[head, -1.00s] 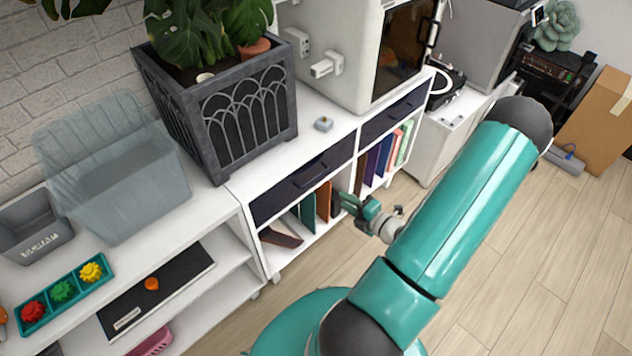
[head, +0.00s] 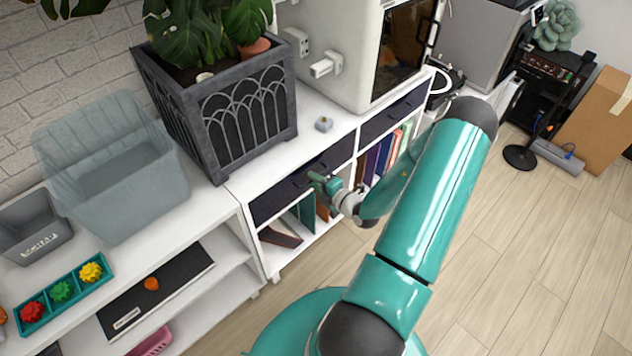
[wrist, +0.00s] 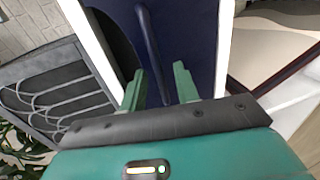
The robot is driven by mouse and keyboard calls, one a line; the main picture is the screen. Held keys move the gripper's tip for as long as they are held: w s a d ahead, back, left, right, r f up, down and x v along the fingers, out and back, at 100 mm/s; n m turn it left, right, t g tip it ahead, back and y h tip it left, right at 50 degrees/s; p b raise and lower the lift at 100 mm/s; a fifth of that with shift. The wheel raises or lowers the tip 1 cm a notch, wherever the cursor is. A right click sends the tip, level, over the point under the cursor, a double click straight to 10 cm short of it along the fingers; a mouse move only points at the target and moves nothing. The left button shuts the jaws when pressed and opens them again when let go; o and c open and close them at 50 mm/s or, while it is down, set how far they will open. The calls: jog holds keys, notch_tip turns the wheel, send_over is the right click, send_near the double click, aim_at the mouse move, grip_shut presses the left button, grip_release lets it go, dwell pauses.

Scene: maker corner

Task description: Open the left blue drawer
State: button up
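The left blue drawer (head: 272,203) is a dark navy front under the white top of the cabinet, and it looks shut. Its dark bar handle shows in the wrist view (wrist: 150,45), running lengthwise away from my gripper on the navy front (wrist: 185,30). My gripper (head: 316,178) is in front of the right part of this drawer in the head view and hides part of it. In the wrist view my gripper (wrist: 160,80) has its two green fingers apart, with the near end of the handle appearing between them. I cannot tell whether they touch it.
A second blue drawer (head: 392,114) is to the right. Books (head: 377,160) stand on the shelf below. A dark planter (head: 225,125) and a white machine (head: 345,50) stand on top, with a small grey object (head: 323,124) between. The wooden floor (head: 520,250) in front is clear.

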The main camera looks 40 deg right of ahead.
grip_shut()
jog(key=f+v, duration=0.3)
jog(key=v, duration=1.1)
jog(key=s+a+f+v, duration=0.1)
jog(key=f+v, duration=0.1)
jog(key=v, duration=1.2)
jog(key=shift+d+f, duration=0.35)
jog(key=shift+d, duration=0.05)
jog(key=shift+s, duration=0.1)
grip_release()
